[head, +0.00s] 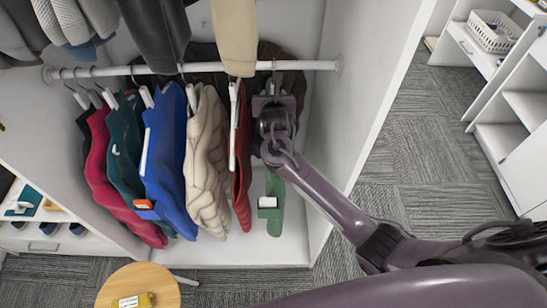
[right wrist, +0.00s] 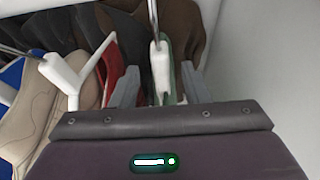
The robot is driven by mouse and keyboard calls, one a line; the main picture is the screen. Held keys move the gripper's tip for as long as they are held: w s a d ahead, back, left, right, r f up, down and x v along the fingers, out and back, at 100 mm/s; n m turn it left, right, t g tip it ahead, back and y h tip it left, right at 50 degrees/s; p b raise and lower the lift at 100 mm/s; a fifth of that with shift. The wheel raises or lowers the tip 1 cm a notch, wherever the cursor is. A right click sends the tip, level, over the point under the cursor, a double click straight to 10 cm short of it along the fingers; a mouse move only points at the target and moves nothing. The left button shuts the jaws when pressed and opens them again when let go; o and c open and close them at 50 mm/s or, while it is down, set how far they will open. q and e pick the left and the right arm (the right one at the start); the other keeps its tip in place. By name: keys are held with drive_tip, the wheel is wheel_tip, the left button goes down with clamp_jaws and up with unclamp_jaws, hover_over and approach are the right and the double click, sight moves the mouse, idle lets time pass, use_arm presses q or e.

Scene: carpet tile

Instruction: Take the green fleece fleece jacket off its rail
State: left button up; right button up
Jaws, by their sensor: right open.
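The green fleece jacket (head: 275,190) hangs edge-on at the right end of the white rail (head: 310,65) in the head view, with a pale tag low on it. My right arm hides its upper part. My right gripper (head: 274,98) is at the top of this jacket, just below the rail. In the right wrist view the open fingers (right wrist: 157,88) stand on either side of a white hanger (right wrist: 160,62), with a strip of green cloth (right wrist: 173,48) behind it. I cannot tell whether the fingers touch it. My left gripper is out of view.
A red garment (head: 242,150) hangs close left of the green one, then beige (head: 206,160), blue (head: 168,160), teal and magenta ones. The white side panel (head: 365,80) is close on the right. More clothes hang above, and a round wooden top (head: 140,280) stands in front.

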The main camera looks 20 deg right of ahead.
drive_tip(key=shift+x, duration=1.4)
drive_tip(key=shift+s, duration=0.1)
drive_tip(key=shift+c, duration=0.4)
clamp_jaws()
drive_tip(key=shift+r, duration=0.1)
